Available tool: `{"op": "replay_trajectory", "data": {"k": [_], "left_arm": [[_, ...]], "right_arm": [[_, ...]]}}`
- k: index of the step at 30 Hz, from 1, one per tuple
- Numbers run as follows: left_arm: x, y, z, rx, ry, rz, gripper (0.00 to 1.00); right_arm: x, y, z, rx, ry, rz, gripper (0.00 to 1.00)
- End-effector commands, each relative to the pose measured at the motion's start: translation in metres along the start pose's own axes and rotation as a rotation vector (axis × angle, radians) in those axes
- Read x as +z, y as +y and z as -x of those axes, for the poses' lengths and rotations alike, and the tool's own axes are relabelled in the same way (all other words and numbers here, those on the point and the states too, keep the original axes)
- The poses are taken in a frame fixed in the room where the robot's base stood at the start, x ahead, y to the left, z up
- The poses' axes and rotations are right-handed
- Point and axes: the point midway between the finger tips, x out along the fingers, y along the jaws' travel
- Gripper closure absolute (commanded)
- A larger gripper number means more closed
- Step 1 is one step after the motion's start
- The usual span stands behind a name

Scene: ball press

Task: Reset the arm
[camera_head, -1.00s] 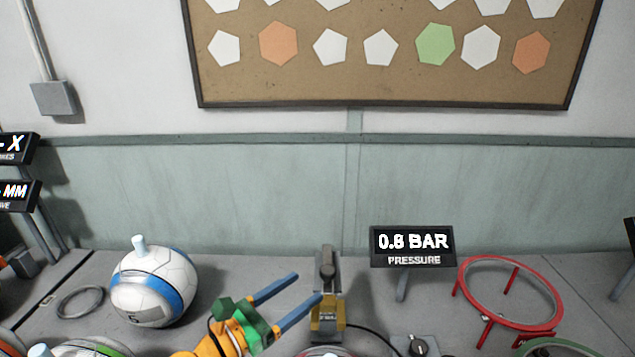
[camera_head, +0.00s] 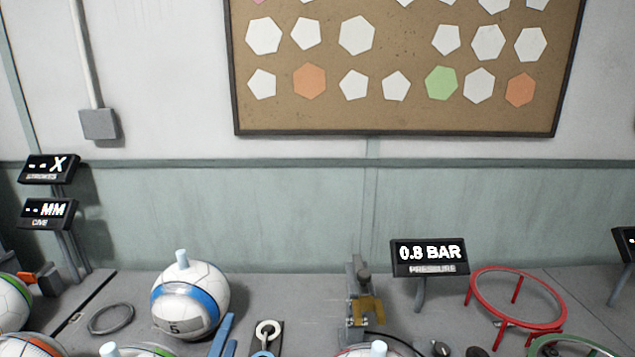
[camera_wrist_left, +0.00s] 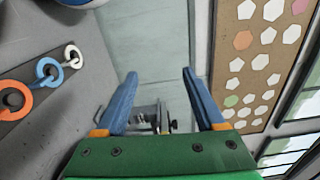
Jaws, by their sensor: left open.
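My left gripper (camera_head: 224,340) shows only as blue fingertips at the bottom edge of the head view. In the left wrist view its two blue fingers (camera_wrist_left: 163,95) stand wide apart with nothing between them. A grey press-like device with a yellow part (camera_head: 366,308) stands on the bench to the right of the gripper. A metal device (camera_wrist_left: 148,116) shows beyond the fingers in the wrist view. My right gripper is in neither view.
A white and blue ball (camera_head: 192,312) stands left of the fingers, beside a grey ring (camera_head: 110,319). A white ring (camera_head: 268,330) lies just right of them. A pressure sign (camera_head: 430,257) and red ring stand (camera_head: 516,324) are further right. Several balls line the lower left.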

Motion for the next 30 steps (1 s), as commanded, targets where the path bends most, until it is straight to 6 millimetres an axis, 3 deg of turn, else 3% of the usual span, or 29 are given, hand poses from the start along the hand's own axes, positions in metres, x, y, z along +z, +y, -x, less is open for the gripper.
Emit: {"op": "replay_trajectory", "data": {"k": [3,9,15,20,24,30], "left_arm": [[0.023,0.047,0.028,0.21,-0.16,0.334,0.29],[0.031,0.124,0.101,0.564,-0.439,0.805,0.29],[0.012,0.168,0.184,0.875,-0.696,1.124,0.29],[-0.009,0.182,0.246,1.09,-0.88,1.29,0.29],[-0.012,0.229,0.237,1.107,-0.89,1.266,0.29],[-0.016,0.3,0.245,1.144,-0.911,1.241,0.29]], "right_arm": [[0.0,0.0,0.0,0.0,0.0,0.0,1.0],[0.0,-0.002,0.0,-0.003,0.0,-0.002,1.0],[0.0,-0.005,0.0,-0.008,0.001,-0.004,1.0],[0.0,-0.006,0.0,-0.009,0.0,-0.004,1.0],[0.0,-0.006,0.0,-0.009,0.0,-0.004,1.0],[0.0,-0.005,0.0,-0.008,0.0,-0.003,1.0]]}}
